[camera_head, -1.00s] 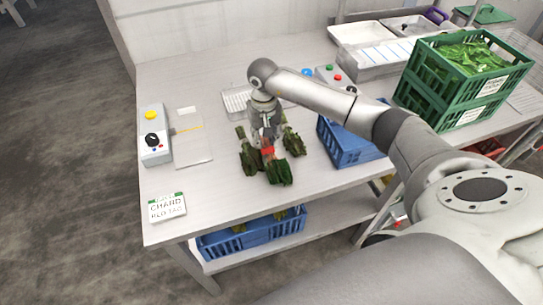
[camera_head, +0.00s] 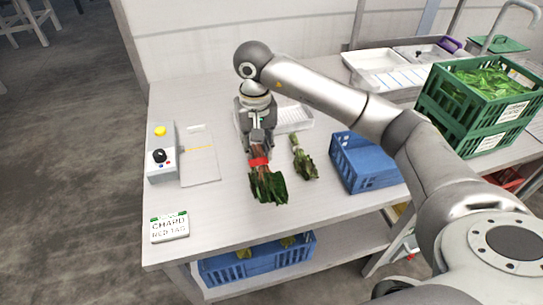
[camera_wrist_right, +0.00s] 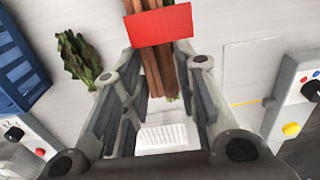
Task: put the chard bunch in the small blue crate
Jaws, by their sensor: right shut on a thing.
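The chard bunch (camera_head: 266,184) has dark green leaves, reddish stems and a red band. My right gripper (camera_head: 259,146) is shut on its stems and holds it above the table, leaves toward the front edge. In the right wrist view the red band (camera_wrist_right: 160,26) and brown-red stems show between the fingers (camera_wrist_right: 155,70). The small blue crate (camera_head: 365,180) stands on the table to the right of the bunch; the inside I can see looks empty. My left gripper is not in view.
Another leafy bunch (camera_head: 304,162) lies between the held bunch and the crate. A white tray (camera_head: 294,119) lies behind. A control box (camera_head: 161,165) and a sign reading chard, red tag (camera_head: 170,228) are at left. Green crates (camera_head: 466,125) stand at right.

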